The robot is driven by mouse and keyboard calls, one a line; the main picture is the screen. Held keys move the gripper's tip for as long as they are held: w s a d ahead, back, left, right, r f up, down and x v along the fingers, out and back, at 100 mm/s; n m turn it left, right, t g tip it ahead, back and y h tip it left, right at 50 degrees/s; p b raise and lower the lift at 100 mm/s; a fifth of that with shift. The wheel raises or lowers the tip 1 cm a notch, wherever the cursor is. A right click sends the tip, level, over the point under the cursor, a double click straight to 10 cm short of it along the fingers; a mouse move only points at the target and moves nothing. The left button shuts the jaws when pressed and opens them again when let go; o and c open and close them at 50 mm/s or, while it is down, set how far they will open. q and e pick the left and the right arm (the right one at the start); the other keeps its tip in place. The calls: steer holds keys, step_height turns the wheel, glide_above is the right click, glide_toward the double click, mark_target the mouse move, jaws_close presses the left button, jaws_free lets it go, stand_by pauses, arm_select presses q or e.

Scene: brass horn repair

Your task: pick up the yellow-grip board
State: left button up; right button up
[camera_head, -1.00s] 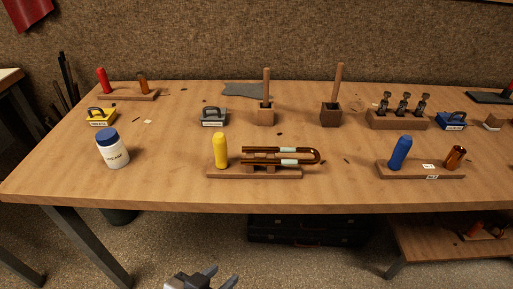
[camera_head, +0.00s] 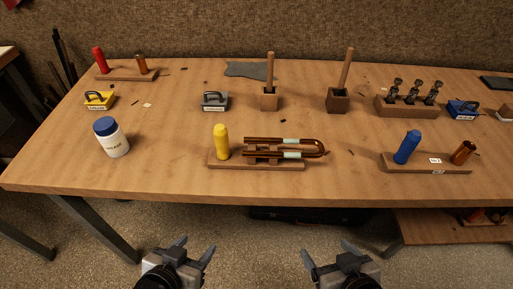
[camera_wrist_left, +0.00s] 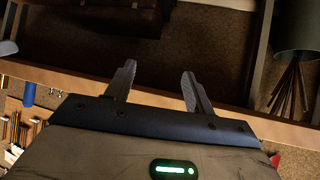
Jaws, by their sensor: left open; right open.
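The yellow-grip board (camera_head: 256,167) lies near the front edge of the table, in the middle of the head view. Its yellow grip (camera_head: 221,142) stands upright at the left end. A copper U-shaped tube (camera_head: 270,142) with pale bands rests on wooden supports on the board. My left gripper (camera_head: 194,250) is open and empty, in front of and below the table edge, lower left of the board. My right gripper (camera_head: 328,252) is open and empty, lower right of the board. In the left wrist view the left gripper's fingers (camera_wrist_left: 157,85) are apart with nothing between them.
A white jar with a blue lid (camera_head: 111,137) stands left of the board. A blue-grip board (camera_head: 425,163) with a copper piece lies to the right. Behind are wooden holders (camera_head: 270,98), a grey block (camera_head: 215,101) and a valve rack (camera_head: 407,108). The table front (camera_head: 340,190) is clear.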

mark_target(217, 138)
arm_select(q)
steer(key=w+a+r+m+g+y, duration=0.2)
steer(key=a+y, duration=0.1)
steer(key=a, duration=0.3)
steer(key=w+a+r+m+g+y, duration=0.2)
steer(key=w+a+r+y, duration=0.1)
steer(key=a, duration=0.2)
steer(key=w+d+r+n+t+h, duration=0.2)
steer(key=w+d+r+t+h, duration=0.1)
steer(key=d+r, duration=0.4)
steer(key=w+d+r+n+t+h, duration=0.2)
steer(key=w+d+r+t+h, duration=0.15)
steer(key=d+r, duration=0.25)
steer(key=shift+y, duration=0.25)
steer(key=x, duration=0.5)
steer(key=shift+w+d, duration=0.2)
steer(key=shift+d, duration=0.25)
steer(key=shift+r+x, duration=0.15)
steer(key=shift+x, duration=1.3)
steer(key=shift+r+x, duration=0.1)
steer(key=shift+x, duration=1.35)
steer(key=shift+w+d+r, duration=0.1)
steer(key=shift+d+r, duration=0.05)
jaws_close()
